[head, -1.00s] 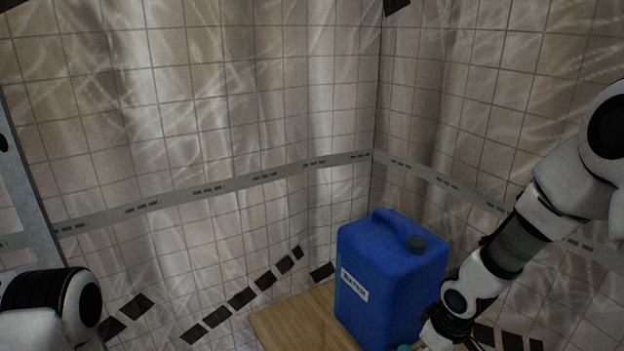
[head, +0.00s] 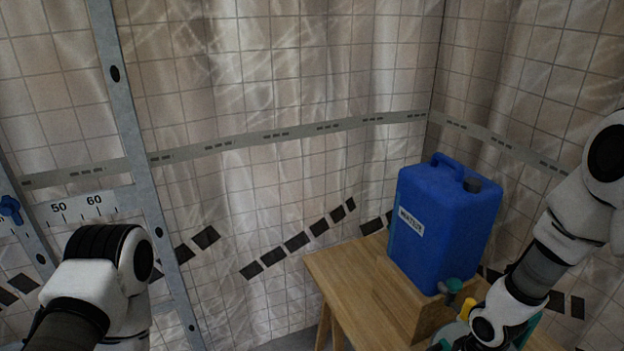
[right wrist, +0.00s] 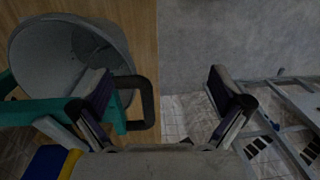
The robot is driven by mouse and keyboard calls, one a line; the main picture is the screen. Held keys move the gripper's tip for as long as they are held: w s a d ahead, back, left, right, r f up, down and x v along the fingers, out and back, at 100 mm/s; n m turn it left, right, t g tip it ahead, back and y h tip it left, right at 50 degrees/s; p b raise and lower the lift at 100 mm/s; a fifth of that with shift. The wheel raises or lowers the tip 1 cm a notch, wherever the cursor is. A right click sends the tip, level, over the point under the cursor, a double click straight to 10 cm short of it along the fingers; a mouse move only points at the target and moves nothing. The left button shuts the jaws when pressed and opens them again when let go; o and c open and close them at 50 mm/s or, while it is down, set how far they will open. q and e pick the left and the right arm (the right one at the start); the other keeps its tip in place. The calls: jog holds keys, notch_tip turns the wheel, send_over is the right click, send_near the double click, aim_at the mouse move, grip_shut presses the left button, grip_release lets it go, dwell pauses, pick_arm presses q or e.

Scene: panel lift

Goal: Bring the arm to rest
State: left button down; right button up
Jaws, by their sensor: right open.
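A blue water canister (head: 440,225) stands on the wooden table (head: 345,280), with a teal-capped item (head: 455,285) in front. A metal frame (head: 125,130) with a scale marked 50 and 60 and a blue knob (head: 10,207) stands at left. Tiled curtains hang behind.

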jog(key=s+a+f+m+g+b, duration=0.1)
jog(key=s+a+f+m+b, duration=0.3)
jog(key=s+f, duration=0.7)
jog(key=s+a+f+n+g+b, duration=0.1)
jog(key=s+f+g+b, duration=0.1)
jog(key=s+f+b, duration=0.85)
jog(key=w+d+f+m+t+p, duration=0.1)
jog(key=w+f+m+t+p, duration=0.1)
jog(key=w+t+p, duration=0.1)
jog(key=w+p, duration=0.1)
jog(key=w, duration=0.1)
jog(key=shift+w+t+p, duration=0.3)
jog(key=shift+t+p, duration=0.1)
jog(key=shift+f, duration=0.1)
